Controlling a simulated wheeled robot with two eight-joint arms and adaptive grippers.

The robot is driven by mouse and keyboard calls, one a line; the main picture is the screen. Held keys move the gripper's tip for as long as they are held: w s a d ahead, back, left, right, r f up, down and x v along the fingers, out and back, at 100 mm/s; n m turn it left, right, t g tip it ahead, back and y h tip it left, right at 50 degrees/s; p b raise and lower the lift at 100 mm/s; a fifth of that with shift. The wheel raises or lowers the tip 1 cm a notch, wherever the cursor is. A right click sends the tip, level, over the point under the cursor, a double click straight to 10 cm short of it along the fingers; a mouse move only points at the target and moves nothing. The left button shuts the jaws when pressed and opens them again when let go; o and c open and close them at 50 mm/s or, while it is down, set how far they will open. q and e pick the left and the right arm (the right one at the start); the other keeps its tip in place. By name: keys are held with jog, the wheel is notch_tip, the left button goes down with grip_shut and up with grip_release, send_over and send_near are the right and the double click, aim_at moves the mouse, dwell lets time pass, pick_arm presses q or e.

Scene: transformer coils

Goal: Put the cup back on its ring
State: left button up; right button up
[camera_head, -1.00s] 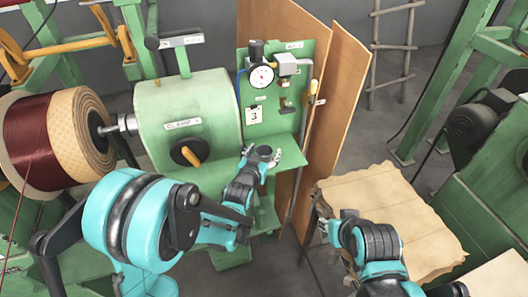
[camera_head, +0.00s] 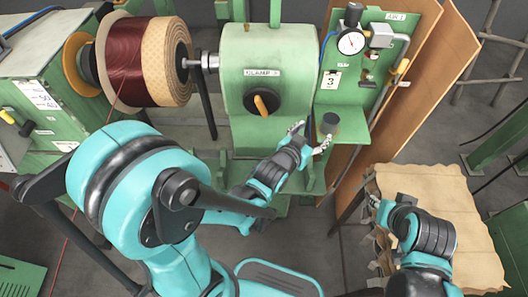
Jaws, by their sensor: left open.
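The cup (camera_head: 329,123) is a small dark cylinder. It looks upright, at the green shelf below the gauge panel. My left gripper (camera_head: 311,136) is open and empty, with its fingers spread just left of and in front of the cup. The right-hand finger is close to the cup; whether it touches cannot be told. No ring can be made out under or around the cup. My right gripper (camera_head: 374,204) is low at the right, beside the brown paper stack, and its fingers are too small and dark to read.
A green clamp housing (camera_head: 268,75) with an orange knob stands behind my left gripper. A dark red coil (camera_head: 138,62) is left of it. A gauge (camera_head: 351,42) and valve are on the green panel above the cup. Brown paper sheets (camera_head: 450,205) lie at the right.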

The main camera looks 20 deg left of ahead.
pick_arm(q)
jog(key=s+a+r+n+g+y, duration=0.1)
jog(key=s+a+g, duration=0.2)
jog(key=s+a, duration=0.3)
jog(key=s+a+n+g+y, duration=0.2)
jog(key=s+a, duration=0.5)
jog(key=s, duration=0.4)
jog(key=shift+s+a+r+g+y, duration=0.2)
jog(key=shift+r+g+y, duration=0.15)
jog(key=shift+g, duration=0.45)
jog(key=shift+w, duration=0.1)
pick_arm(e)
jog(key=shift+o, duration=0.4)
